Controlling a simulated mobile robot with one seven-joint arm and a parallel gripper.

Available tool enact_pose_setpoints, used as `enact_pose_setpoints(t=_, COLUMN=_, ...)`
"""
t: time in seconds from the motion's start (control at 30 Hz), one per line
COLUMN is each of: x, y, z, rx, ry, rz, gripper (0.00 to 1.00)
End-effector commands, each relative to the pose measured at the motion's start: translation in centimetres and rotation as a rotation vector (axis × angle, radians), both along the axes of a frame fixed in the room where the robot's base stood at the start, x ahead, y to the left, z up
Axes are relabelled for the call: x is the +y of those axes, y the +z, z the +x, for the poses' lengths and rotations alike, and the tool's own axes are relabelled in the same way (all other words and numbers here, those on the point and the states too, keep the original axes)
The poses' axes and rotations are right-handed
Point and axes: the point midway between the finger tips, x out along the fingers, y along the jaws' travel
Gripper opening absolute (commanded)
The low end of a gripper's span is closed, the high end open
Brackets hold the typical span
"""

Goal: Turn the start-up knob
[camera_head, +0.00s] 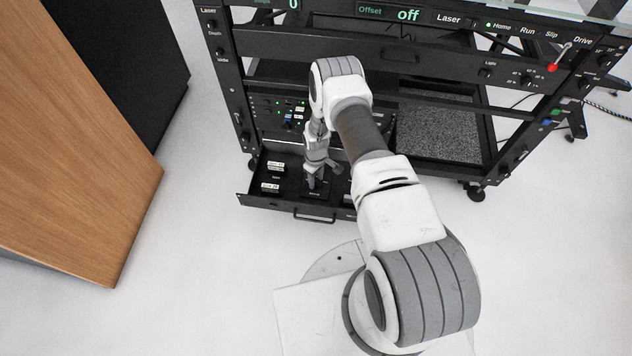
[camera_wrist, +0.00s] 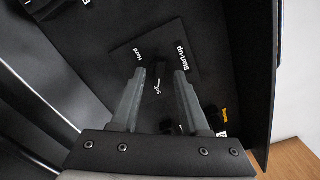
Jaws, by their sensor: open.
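A dark square plate with a white "Start-up" label (camera_wrist: 184,57) lies in the drawer in the wrist view, with a "Hard" label (camera_wrist: 118,52) at its left. The knob itself is hard to make out, black on black; a small light mark (camera_wrist: 157,87) shows between my fingers. My gripper (camera_wrist: 160,75) is open and points down over the plate, its fingertips on either side of the plate's middle. Whether they touch anything I cannot tell. In the head view my gripper (camera_head: 314,184) reaches down into the pulled-out drawer (camera_head: 275,204) and hides part of the plate.
Blocks with white labels (camera_head: 270,186) sit left of my gripper. The black rack (camera_head: 420,62) rises behind. A wooden cabinet (camera_head: 80,150) stands left; floor in front is partly clear.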

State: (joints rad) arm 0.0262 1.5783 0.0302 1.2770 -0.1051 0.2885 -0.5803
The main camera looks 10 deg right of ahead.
Motion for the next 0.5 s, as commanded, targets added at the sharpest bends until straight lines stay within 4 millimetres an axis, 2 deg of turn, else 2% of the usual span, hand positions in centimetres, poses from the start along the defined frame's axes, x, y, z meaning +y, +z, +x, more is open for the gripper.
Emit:
enact_pose_setpoints(t=0.1, x=-0.01, y=-0.66, z=0.06, rx=-0.001, ry=0.000, rz=0.000, gripper=0.45)
enact_pose_setpoints(t=0.37, x=-0.01, y=-0.70, z=0.05, rx=-0.001, ry=0.000, rz=0.000, gripper=0.45)
enact_pose_setpoints(t=0.5, x=-0.02, y=-0.69, z=0.04, rx=-0.001, ry=0.000, rz=0.000, gripper=0.23)
